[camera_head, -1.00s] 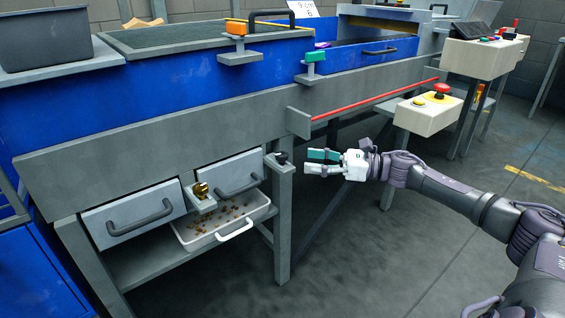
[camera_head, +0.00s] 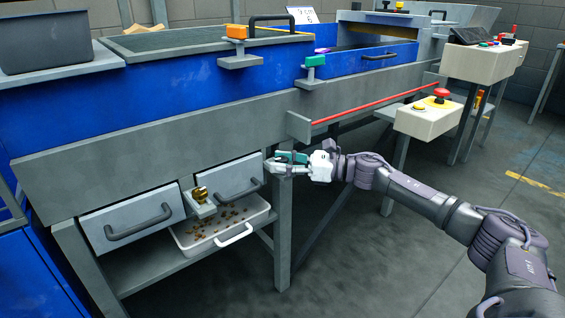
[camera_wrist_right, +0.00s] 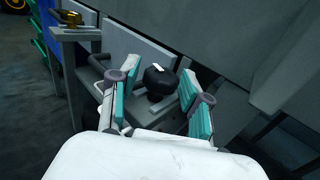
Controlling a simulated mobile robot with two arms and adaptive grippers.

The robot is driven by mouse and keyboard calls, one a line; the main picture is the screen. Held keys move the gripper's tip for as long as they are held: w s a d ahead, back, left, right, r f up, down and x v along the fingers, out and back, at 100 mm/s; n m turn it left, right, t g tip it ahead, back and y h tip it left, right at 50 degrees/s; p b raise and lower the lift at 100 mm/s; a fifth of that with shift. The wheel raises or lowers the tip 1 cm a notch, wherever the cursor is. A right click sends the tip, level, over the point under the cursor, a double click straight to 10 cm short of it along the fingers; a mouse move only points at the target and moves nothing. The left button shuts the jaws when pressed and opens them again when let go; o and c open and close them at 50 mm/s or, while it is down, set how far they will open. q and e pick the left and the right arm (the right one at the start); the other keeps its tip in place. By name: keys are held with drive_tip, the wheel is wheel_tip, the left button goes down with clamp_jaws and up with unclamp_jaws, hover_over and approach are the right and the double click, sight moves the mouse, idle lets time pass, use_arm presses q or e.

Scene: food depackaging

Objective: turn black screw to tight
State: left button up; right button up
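The black screw (camera_wrist_right: 160,80) is a round black knob with a white mark on top, seen in the right wrist view. It stands on a grey bracket at the machine's leg. My right gripper (camera_wrist_right: 157,88) is open, with its teal finger pads on either side of the knob. A gap shows between the knob and each pad. In the head view my right gripper (camera_head: 282,160) is at the bracket and hides the knob. My left gripper is in neither view.
A brass knob (camera_head: 200,194) sits on a bracket between two grey drawers (camera_head: 130,220). A white tray (camera_head: 232,238) with brown bits lies below. A red rod (camera_head: 365,109) and a control box with a red button (camera_head: 440,94) are to the right.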

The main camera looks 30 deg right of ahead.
clamp_jaws()
